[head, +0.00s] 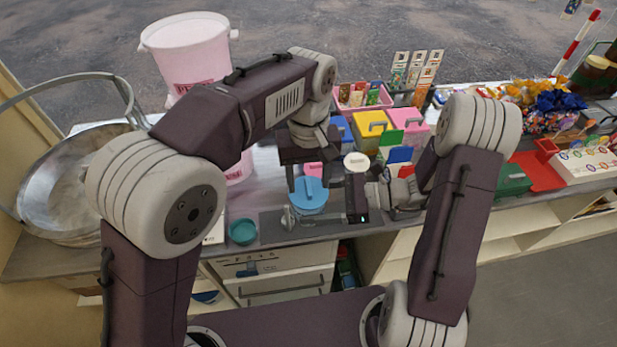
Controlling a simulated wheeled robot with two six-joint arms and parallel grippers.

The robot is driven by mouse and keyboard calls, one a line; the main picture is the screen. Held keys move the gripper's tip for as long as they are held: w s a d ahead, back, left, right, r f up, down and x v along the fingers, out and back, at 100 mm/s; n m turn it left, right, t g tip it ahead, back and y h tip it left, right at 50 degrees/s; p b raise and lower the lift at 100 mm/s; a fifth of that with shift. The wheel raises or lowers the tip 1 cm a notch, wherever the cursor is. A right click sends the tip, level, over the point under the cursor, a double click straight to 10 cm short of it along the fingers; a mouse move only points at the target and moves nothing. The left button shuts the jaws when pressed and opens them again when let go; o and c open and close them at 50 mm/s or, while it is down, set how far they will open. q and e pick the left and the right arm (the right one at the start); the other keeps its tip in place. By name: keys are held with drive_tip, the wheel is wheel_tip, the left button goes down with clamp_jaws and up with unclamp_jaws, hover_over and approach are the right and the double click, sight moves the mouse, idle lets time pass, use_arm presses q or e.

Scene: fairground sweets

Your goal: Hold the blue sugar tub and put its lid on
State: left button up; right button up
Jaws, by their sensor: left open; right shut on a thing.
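The blue lid (308,192) shows as a round blue disc with a raised grip, lying level on top of the blue sugar tub, whose sides are mostly hidden below it. My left gripper (308,178) points down just above the lid, its fingers apart on either side of the grip. My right gripper (328,214) comes in from the right at tub height and is shut on the tub's side; the contact itself is small and partly hidden. I cannot tell whether the lid is fully seated.
A teal bowl (242,232) stands at the counter's front edge, left of a dark mat (270,227). Yellow (372,129) and pink (408,134) boxes stand behind. A cream-topped jar (356,161) is close behind my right gripper. A large pink bucket (190,50) stands back left.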

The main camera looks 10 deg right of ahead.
use_arm(q)
drive_tip(key=shift+r, duration=3.05)
clamp_jaws()
